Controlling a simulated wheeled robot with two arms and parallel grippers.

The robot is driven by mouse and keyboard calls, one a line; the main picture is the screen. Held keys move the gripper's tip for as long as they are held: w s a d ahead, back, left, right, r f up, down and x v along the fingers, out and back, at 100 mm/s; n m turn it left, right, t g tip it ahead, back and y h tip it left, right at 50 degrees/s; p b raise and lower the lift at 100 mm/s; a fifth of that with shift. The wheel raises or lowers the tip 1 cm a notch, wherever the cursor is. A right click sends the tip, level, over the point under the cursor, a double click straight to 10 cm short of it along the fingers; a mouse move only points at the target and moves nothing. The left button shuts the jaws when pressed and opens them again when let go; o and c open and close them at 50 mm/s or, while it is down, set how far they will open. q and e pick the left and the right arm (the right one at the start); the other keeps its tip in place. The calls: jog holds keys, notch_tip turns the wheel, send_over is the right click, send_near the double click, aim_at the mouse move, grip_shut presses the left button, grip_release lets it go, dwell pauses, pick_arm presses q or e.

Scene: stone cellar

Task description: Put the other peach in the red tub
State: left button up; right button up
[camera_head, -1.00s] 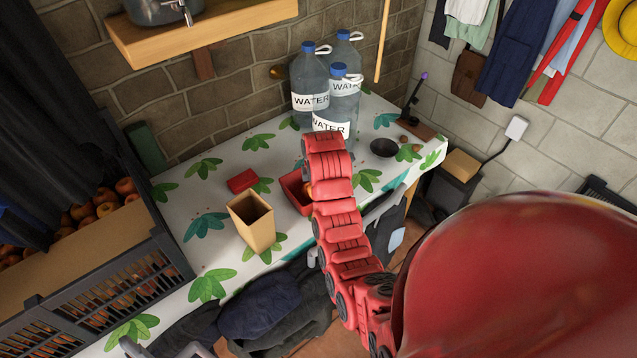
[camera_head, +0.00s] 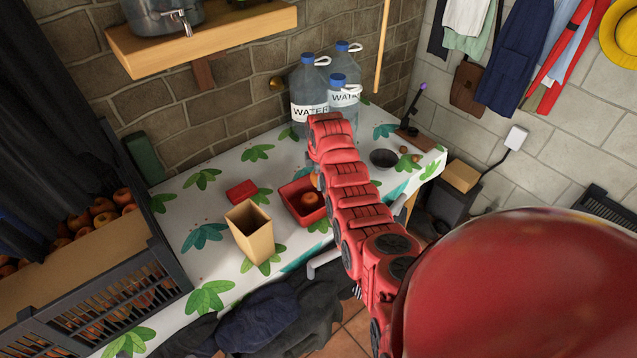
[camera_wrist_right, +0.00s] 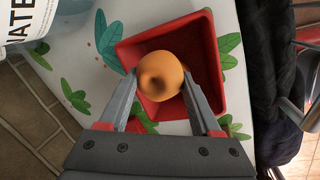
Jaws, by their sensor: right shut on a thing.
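The red tub (camera_head: 285,196) stands on the patterned table, and a peach (camera_head: 312,200) lies inside it. My right gripper (camera_wrist_right: 161,80) is shut on the other peach (camera_wrist_right: 158,66), with one finger on each side. In the right wrist view the held peach shows in front of the red tub (camera_wrist_right: 128,50), over its opening, and covers part of the inside. The peach in the tub cannot be made out there. In the head view my red right arm hides the gripper, and only a sliver of orange shows beside it. My left gripper is not in view.
A tan open box (camera_head: 253,232) and a small red block (camera_head: 241,190) stand left of the tub. Several water bottles (camera_head: 309,92) stand behind it. A dark bowl (camera_head: 383,158) is to the right. A black crate (camera_head: 110,300) of fruit borders the table's left.

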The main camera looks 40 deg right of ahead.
jog(key=shift+f, duration=0.1)
jog(key=shift+s+p+x, duration=0.15)
jog(key=shift+p+x, duration=0.25)
jog(key=shift+x, duration=0.35)
jog(key=shift+s+p+x, duration=0.15)
jog(key=shift+p+x, duration=0.25)
jog(key=shift+x, duration=0.3)
jog(key=shift+a+f, duration=0.1)
jog(key=shift+f, duration=0.1)
jog(key=shift+f, duration=0.1)
jog(key=shift+f+b, duration=0.3)
jog(key=shift+b, duration=0.1)
jog(key=o, duration=1.4)
jog(key=shift+r, duration=0.1)
jog(key=shift+r, duration=0.1)
